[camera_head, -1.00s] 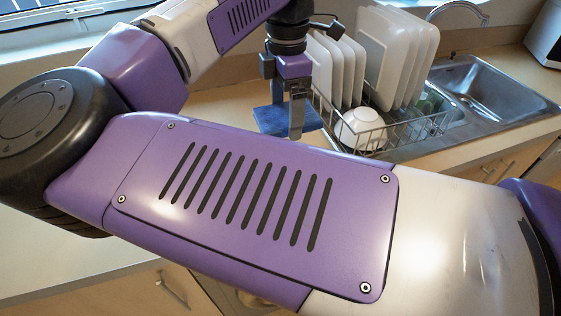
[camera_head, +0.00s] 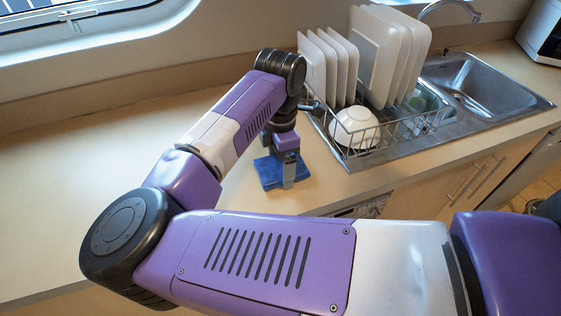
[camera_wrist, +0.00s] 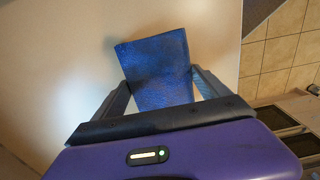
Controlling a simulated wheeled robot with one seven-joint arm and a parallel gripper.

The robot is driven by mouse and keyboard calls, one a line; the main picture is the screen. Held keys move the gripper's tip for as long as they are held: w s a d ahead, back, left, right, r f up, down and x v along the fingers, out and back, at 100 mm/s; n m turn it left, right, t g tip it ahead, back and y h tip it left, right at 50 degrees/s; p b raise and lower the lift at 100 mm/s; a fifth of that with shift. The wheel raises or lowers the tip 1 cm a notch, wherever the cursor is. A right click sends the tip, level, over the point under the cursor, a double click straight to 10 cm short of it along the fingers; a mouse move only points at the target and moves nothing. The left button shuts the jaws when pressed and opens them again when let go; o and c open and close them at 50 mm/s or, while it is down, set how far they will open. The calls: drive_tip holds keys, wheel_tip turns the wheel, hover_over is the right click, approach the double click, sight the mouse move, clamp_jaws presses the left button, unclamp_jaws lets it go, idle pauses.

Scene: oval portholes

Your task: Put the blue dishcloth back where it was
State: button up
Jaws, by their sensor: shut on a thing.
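The blue dishcloth (camera_head: 268,172) is a flat, dark blue square on or just above the counter, left of the dish rack. It also shows in the wrist view (camera_wrist: 157,60), between and beyond my fingers. My gripper (camera_head: 289,180) points down at the cloth and is shut on it; in the wrist view its fingers (camera_wrist: 163,92) stand on either side of the cloth's near part. I cannot tell whether the cloth touches the counter. The near part of the cloth is partly hidden by the gripper.
A wire dish rack (camera_head: 372,152) with several white plates (camera_head: 390,55) and a white bowl (camera_head: 354,128) stands right of my gripper, beside the steel sink (camera_head: 490,88). The counter (camera_head: 90,150) at left is clear. The counter's front edge lies close to the cloth.

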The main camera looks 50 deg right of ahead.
sight(280, 166)
drive_tip(key=shift+f, duration=0.15)
drive_tip(key=o, duration=1)
drive_tip(key=shift+o, duration=0.2)
drive_tip(key=shift+r, duration=0.25)
wheel_tip(280, 166, up, 12)
drive_tip(key=b, duration=0.2)
